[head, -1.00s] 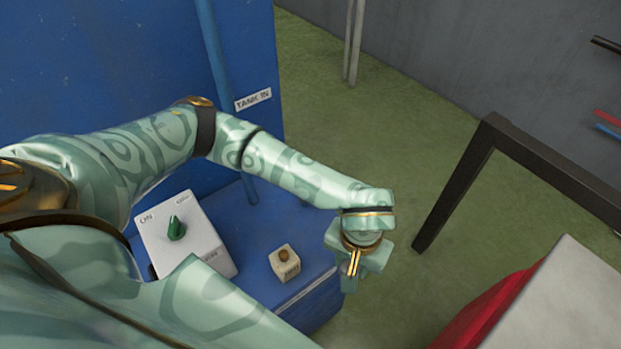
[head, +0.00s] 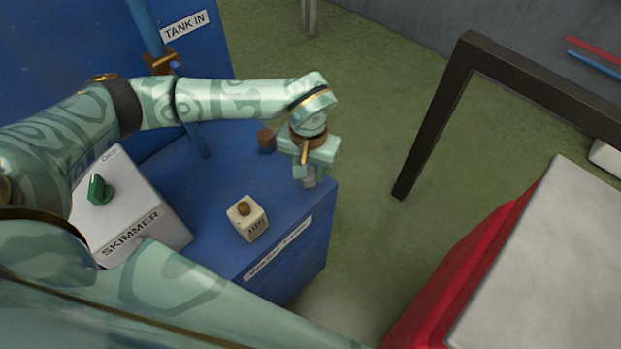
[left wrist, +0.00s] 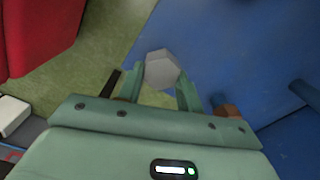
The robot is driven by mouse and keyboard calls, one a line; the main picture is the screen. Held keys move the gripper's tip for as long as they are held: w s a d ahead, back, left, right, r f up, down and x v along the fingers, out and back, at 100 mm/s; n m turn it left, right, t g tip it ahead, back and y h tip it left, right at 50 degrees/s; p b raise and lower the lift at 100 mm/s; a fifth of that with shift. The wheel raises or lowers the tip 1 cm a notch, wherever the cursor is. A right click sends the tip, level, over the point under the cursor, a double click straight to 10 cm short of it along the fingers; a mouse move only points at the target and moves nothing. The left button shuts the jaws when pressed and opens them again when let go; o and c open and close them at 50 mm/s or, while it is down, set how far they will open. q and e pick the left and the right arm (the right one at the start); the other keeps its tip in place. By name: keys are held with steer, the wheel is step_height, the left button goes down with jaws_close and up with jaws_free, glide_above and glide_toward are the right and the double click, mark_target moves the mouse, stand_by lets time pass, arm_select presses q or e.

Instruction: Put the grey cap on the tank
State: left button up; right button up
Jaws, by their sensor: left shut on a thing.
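A grey cap (head: 309,178), hexagonal from above in the left wrist view (left wrist: 162,70), is held between the fingers of my left gripper (head: 306,170). The gripper points down near the right edge of the blue tank (head: 205,245). In the head view the cap is mostly hidden under the gripper, and I cannot tell its height above the surface. A short brown cylinder (head: 266,140) stands on the tank top, left of the gripper; it also shows in the left wrist view (left wrist: 229,111). My right gripper is not in view.
A cream block with a brown knob (head: 246,218) and a white SKIMMER box with a green knob (head: 130,215) stand on the blue top. A pipe rises by the TANK IN label (head: 185,25). A dark frame (head: 435,115) and a red-sided table (head: 535,265) stand right.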

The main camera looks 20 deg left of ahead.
mark_target(309, 179)
arm_select(q)
step_height(309, 179, down, 4)
steer(key=shift+r+b, duration=0.1)
steer(key=shift+b, duration=0.95)
steer(key=shift+r, duration=0.35)
steer(key=shift+f, duration=0.15)
steer(key=o, duration=1.1)
step_height(309, 179, up, 12)
steer(key=p, duration=1)
steer(key=shift+r, duration=0.2)
steer(key=shift+f, duration=0.1)
